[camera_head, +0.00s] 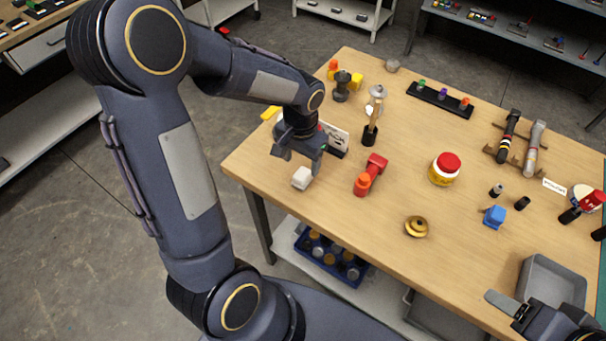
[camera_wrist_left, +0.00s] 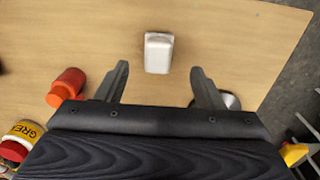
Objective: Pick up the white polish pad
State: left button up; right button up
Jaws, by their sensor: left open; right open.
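The white polish pad (camera_head: 301,178) is a small white block on the wooden table near its left edge. It also shows in the left wrist view (camera_wrist_left: 158,52), beyond the fingertips and roughly centred between them. My left gripper (camera_head: 299,162) is open and empty, close to the pad. In the left wrist view, its two fingers (camera_wrist_left: 160,72) point toward the pad with wood visible between. My right gripper (camera_head: 512,306) is only partly in view at the bottom right, beside a grey bin, and is open.
A red and orange tool (camera_head: 371,174) lies right of the pad. A yellow jar with a red lid (camera_head: 445,169) and a brass ring (camera_head: 416,227) stand further right. The grey bin (camera_head: 552,280) is front right.

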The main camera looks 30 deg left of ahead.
aim_at(302, 173)
pick_arm(q)
jog(key=shift+s+f, duration=0.1)
jog(key=shift+f, duration=0.45)
notch_tip(302, 173, down, 4)
jog(key=shift+d+f+p, duration=0.1)
jog(key=shift+f+p, duration=0.15)
jog(key=shift+p, duration=0.2)
jog(key=c, duration=1.1)
jog(key=shift+r, duration=0.15)
